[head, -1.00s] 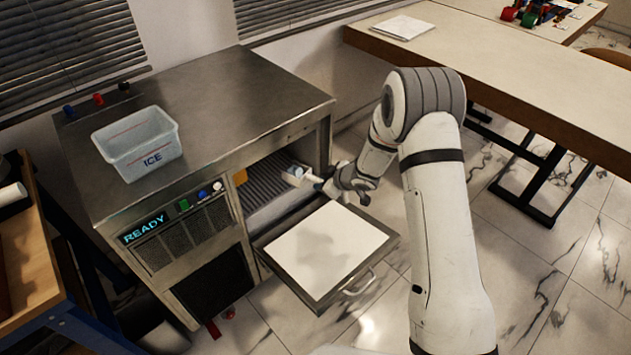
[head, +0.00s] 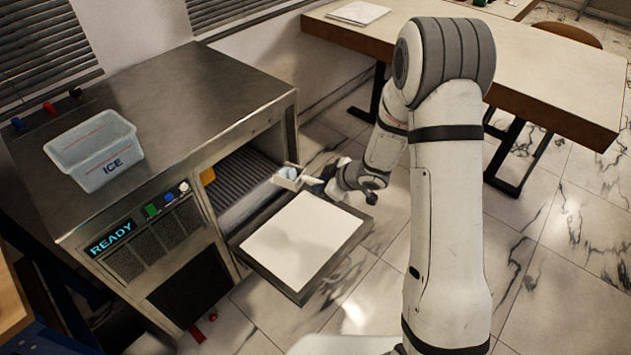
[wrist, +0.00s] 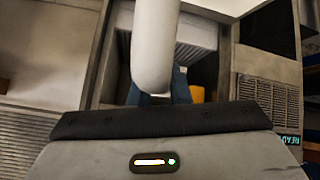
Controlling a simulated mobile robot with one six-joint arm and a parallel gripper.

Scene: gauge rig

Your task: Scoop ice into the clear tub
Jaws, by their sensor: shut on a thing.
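The clear tub (head: 92,168), marked ICE, stands upright on top of the steel ice machine (head: 185,85), at its left front. My gripper (head: 326,176) is shut on the handle of a white scoop (head: 291,178) at the right of the machine's open bay, above the lowered door. Something pale blue shows in the scoop's bowl; I cannot tell how much it is. In the wrist view the white handle (wrist: 152,45) runs between my blue fingertips, and the bowl is hidden. The tub is far to the left of my gripper.
The lowered door (head: 300,240), with a white inner panel, juts out in front of the bay. An orange piece (head: 208,175) sits at the bay's left edge. A READY display (head: 110,238) and buttons are on the front. A long table (head: 480,60) stands behind right.

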